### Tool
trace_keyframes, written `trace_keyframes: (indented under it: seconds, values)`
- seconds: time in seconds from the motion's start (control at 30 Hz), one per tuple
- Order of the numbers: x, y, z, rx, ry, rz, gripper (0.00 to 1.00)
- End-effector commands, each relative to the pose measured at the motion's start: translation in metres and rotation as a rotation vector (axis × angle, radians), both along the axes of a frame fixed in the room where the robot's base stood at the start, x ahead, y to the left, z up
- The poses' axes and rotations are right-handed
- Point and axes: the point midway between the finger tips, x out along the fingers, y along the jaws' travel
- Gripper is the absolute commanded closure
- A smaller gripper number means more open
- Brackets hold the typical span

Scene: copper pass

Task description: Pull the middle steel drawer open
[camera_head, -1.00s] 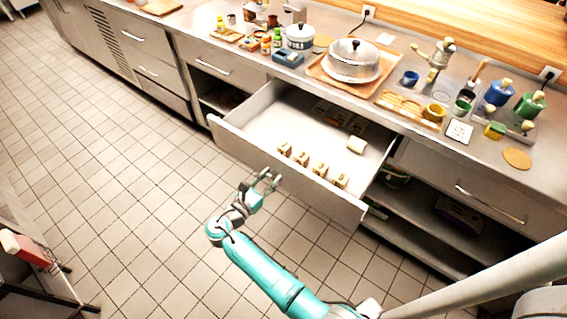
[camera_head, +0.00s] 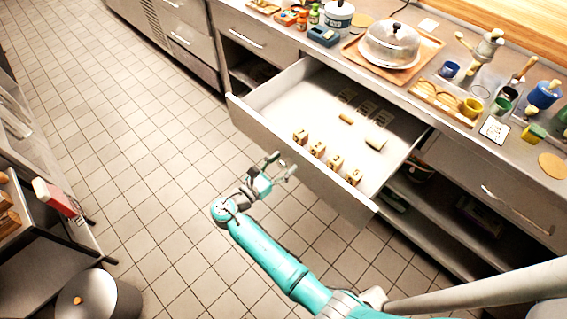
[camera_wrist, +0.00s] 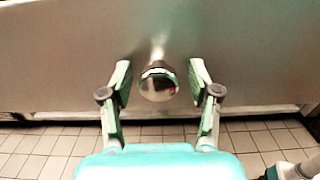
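The middle steel drawer (camera_head: 300,160) is pulled out from the counter, with its inside showing. Several small tan blocks (camera_head: 318,149) stand in a row behind its front, and a pale cylinder (camera_head: 376,142) lies further in. My gripper (camera_head: 284,166) is in front of the drawer face, with its fingers apart. In the wrist view, the steel drawer front (camera_wrist: 60,60) fills the upper part. A round shiny knob (camera_wrist: 158,85) sits between my open fingers (camera_wrist: 160,82), with a gap on each side.
The counter above holds a domed lid (camera_head: 390,45) on a wooden board, a pot (camera_head: 338,18), and cups and jars at the right. Open shelves (camera_head: 435,215) lie below right. A dark cart (camera_head: 40,240) stands at the left. Tiled floor is clear before the drawer.

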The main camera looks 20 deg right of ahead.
Motion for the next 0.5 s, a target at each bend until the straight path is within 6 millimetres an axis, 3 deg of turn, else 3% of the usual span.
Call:
trace_keyframes:
  seconds: [0.27,0.5]
  values:
    - [0.000,0.002,-0.001,0.001,0.003,0.003,0.37]
    - [-0.009,0.028,-0.001,0.001,0.003,0.008,0.37]
